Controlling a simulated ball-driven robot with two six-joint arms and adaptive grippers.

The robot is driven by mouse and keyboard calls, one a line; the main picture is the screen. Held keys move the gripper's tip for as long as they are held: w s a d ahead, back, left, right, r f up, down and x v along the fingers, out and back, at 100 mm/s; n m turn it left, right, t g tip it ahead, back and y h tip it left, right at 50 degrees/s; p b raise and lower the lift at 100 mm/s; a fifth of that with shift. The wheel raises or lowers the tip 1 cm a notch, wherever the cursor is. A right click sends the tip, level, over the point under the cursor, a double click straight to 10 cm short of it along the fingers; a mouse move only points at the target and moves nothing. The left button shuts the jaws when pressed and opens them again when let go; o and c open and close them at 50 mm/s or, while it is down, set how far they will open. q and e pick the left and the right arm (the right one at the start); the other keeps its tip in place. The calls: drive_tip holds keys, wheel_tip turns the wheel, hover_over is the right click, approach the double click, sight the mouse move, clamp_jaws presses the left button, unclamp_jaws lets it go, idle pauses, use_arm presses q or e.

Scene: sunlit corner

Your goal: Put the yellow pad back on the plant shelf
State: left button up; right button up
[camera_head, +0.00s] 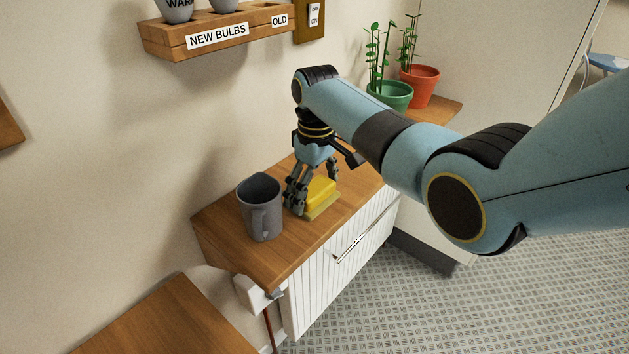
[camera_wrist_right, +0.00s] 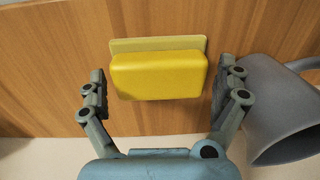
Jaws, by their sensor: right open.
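The yellow pad (camera_head: 320,192) lies on the wooden top of the white cabinet, with a paler layer showing at its edge. It also shows in the right wrist view (camera_wrist_right: 160,75), between the two spread fingers. My right gripper (camera_head: 294,205) is open just above the cabinet top and hides part of the pad. In the wrist view, my right gripper (camera_wrist_right: 162,88) has gaps between its fingers and the pad on both sides. A plant shelf (camera_head: 446,112) on the wall at the back right holds a green pot (camera_head: 392,96) and a red pot (camera_head: 420,86). My left gripper is out of view.
A grey mug (camera_head: 258,208) stands on the cabinet top (camera_head: 240,246), close beside my right gripper; it shows at right in the wrist view (camera_wrist_right: 280,105). A wall rack (camera_head: 215,33) labelled NEW BULBS and OLD hangs above. Another wooden surface (camera_head: 165,325) is at lower left.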

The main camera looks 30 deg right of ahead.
sight(316, 186)
wheel_tip(316, 186, up, 12)
drive_tip(key=b, duration=0.1)
drive_tip(key=shift+d, duration=0.2)
idle(0.4)
